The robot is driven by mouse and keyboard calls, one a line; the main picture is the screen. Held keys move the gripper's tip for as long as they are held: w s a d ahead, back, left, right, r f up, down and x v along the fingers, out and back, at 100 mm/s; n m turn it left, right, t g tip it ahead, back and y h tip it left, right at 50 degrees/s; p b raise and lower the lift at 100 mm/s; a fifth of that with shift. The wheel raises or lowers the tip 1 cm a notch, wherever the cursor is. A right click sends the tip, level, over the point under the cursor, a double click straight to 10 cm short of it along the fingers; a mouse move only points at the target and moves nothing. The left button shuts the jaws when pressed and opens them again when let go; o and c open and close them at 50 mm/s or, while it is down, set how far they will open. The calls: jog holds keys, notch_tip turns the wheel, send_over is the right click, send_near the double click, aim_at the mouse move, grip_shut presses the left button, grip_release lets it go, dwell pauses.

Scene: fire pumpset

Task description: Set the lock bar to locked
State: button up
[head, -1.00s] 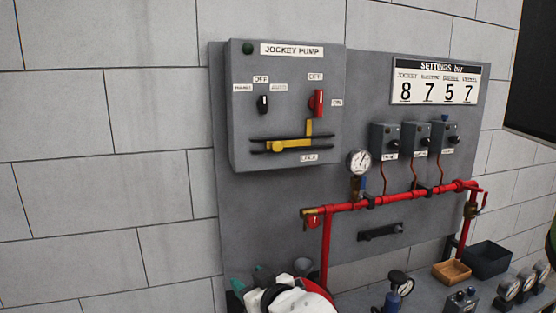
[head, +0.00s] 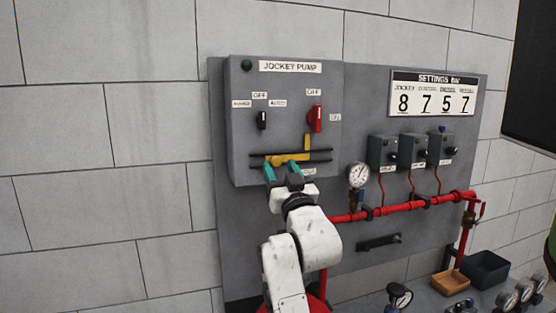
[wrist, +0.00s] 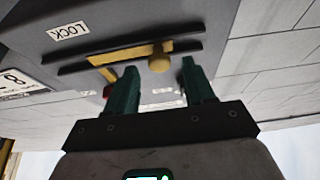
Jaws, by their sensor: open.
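The yellow lock bar (head: 290,158) lies level between two dark rails low on the grey jockey pump box, with a yellow upright near its right part, below the red switch handle (head: 317,118). Its round knob shows in the wrist view (wrist: 158,60), toward one end. My gripper (head: 282,170) is at the box's lower edge, just below the bar's left part. In the wrist view my open gripper (wrist: 157,82) has its green fingers on either side of the knob, with gaps visible. The LOCK label (wrist: 68,32) is clear there; in the head view it is partly hidden.
A black selector switch (head: 262,120) is on the box, left of the red handle. A pressure gauge (head: 358,175) and red pipe (head: 405,207) are to the right of my arm. Bare block wall is to the left.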

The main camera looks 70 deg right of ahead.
jog(key=shift+x, duration=1.2)
jog(key=shift+c, duration=0.4)
grip_shut()
